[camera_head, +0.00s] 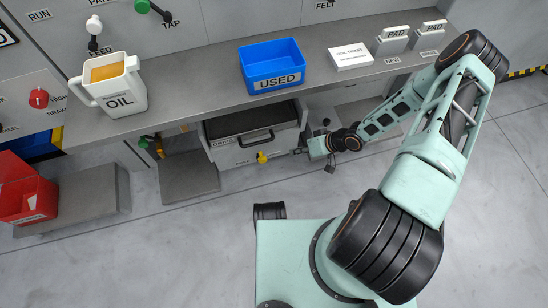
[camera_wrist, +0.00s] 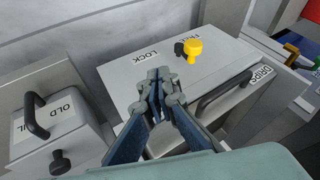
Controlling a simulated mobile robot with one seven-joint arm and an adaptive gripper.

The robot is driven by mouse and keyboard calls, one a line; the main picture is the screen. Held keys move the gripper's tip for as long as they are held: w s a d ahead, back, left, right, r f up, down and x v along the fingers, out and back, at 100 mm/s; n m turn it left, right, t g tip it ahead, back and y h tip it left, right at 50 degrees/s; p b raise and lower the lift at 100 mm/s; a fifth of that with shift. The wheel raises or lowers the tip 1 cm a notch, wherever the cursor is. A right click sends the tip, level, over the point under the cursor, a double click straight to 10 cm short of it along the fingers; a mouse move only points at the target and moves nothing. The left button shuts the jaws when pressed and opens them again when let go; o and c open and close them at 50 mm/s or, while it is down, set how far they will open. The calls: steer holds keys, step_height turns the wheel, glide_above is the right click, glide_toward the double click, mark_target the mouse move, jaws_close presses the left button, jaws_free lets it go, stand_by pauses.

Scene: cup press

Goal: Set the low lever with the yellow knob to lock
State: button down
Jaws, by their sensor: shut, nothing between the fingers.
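The yellow knob (camera_wrist: 195,50) sits on a short dark lever on a grey panel in the wrist view. It lies near a partly hidden label that seems to read FREE, on the side away from the LOCK label (camera_wrist: 146,55). In the head view the yellow knob (camera_head: 262,158) shows low on the front of the drawer unit under the bench. My gripper (camera_wrist: 163,85) is shut and empty, below the LOCK label in the wrist picture and apart from the knob. In the head view my gripper (camera_head: 303,151) is to the right of the knob.
A drawer labelled DRIPS has a dark handle (camera_wrist: 225,92) beside my gripper. An OLD OIL front has a black handle (camera_wrist: 35,115) and a black knob (camera_wrist: 60,160). The bench (camera_head: 200,115) overhangs above, with a blue USED bin (camera_head: 272,70).

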mark_target(262, 159)
steer(key=a+f+b, duration=0.2)
steer(key=a+f, duration=0.3)
steer(key=a, duration=0.3)
steer(key=shift+w+f, duration=0.3)
steer(key=shift+s+a+r+h+p, duration=0.15)
steer(key=shift+a+r+h+p, duration=0.6)
steer(key=shift+p, duration=0.6)
steer(key=shift+s+a+n+t+h+p, duration=0.3)
steer(key=shift+a+h+p, duration=0.35)
steer(key=shift+h, duration=0.35)
steer(key=shift+s+a+n+t+h+p, duration=0.15)
steer(key=shift+a+n+t+h+p, duration=0.2)
steer(key=shift+a+h+p, duration=0.45)
steer(key=shift+s+a+b, duration=0.2)
steer(key=shift+a+b, duration=0.15)
steer(key=shift+a, duration=0.25)
steer(key=shift+s+a+b, duration=0.15)
steer(key=shift+a+b, duration=0.2)
steer(key=shift+a, duration=0.25)
